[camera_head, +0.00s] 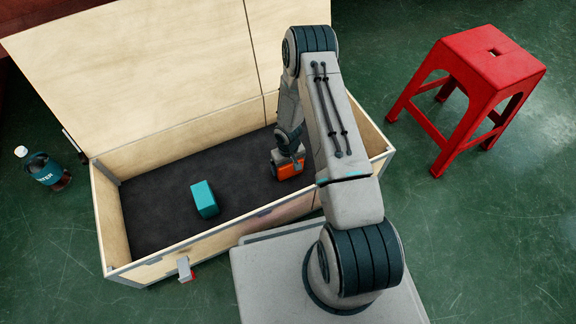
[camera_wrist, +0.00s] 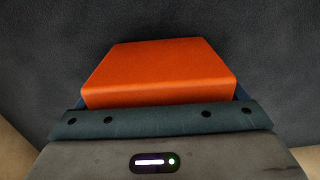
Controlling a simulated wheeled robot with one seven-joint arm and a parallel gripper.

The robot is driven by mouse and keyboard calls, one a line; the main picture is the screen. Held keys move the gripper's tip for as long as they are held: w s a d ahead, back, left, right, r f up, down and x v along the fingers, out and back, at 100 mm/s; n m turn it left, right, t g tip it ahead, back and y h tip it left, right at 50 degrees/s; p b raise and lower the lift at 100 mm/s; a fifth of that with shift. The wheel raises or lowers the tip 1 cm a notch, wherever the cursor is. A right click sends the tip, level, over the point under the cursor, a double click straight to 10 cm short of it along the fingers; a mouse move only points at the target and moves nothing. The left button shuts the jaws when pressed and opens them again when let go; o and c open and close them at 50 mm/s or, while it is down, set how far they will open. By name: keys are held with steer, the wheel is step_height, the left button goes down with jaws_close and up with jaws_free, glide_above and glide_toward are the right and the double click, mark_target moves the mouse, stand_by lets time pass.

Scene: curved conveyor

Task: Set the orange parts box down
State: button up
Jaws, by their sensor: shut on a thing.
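The orange parts box (camera_head: 290,166) is in my gripper (camera_head: 289,154), inside the open wooden case (camera_head: 108,212) near its right end. In the wrist view the orange box (camera_wrist: 158,70) fills the middle, with the dark floor of the case around it. My gripper in the wrist view (camera_wrist: 158,105) is shut on the box; the fingertips are mostly hidden. I cannot tell whether the box touches the case floor. A teal box (camera_head: 204,199) lies on the dark floor of the case, left of the orange box and apart from it.
The case's lid (camera_head: 130,70) stands open at the back. Its low walls surround the dark lining, which is clear between the two boxes. A red stool (camera_head: 490,62) stands at the right. A bottle (camera_head: 45,171) stands on the green floor at the left.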

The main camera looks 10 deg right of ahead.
steer(key=shift+f, duration=0.2)
steer(key=o, duration=0.9)
steer(key=shift+r, duration=0.2)
